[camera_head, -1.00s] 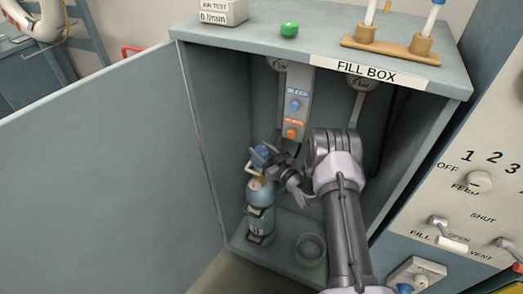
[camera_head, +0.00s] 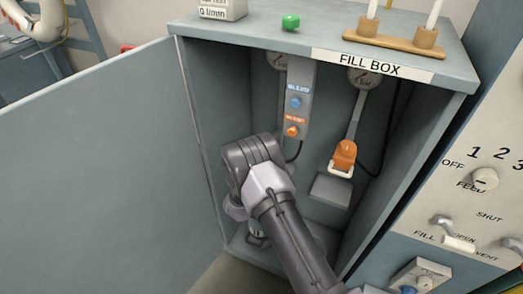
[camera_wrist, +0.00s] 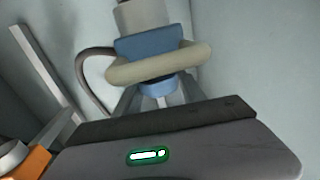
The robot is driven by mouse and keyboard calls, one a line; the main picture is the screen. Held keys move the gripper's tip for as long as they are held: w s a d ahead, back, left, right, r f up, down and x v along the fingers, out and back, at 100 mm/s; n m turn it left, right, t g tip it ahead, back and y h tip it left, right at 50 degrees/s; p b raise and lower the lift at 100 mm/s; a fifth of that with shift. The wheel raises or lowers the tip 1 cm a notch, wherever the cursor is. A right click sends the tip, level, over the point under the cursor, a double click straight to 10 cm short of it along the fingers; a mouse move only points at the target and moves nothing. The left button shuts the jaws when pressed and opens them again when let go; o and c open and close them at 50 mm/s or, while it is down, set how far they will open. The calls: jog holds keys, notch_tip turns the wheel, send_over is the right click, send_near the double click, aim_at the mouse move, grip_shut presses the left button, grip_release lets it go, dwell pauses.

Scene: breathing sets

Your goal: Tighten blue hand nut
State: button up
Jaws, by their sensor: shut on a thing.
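The blue hand nut (camera_wrist: 157,88) shows in the wrist view as a small blue knob in front of a pale ring-shaped yoke (camera_wrist: 145,66). A larger blue connector body (camera_wrist: 148,44) sits behind it. My gripper (camera_wrist: 158,98) is shut on the nut, its grey fingers on either side of it. In the head view my arm hides the gripper, the nut and most of the cylinder. Only a little of the cylinder (camera_head: 257,240) shows low down, upright on the floor of the fill box (camera_head: 465,82).
A second whip with an orange connector (camera_head: 344,153) hangs on the box's right side. A panel with blue and orange knobs (camera_head: 297,100) is on the back wall. The open door (camera_head: 100,170) stands to the left. An orange part also shows at the wrist view's left edge (camera_wrist: 35,160).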

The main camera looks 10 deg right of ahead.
jog(key=m+g+h, duration=0.5)
jog(key=h, duration=0.1)
jog(key=shift+w+r+m+g+h, duration=0.1)
jog(key=shift+m+g+h, duration=0.2)
dwell(0.4)
jog(key=o, duration=1.4)
jog(key=shift+d, duration=0.1)
jog(key=shift+c, duration=0.2)
jog(key=p+v, duration=0.3)
jog(key=v, duration=0.9)
jog(key=shift+w, duration=0.1)
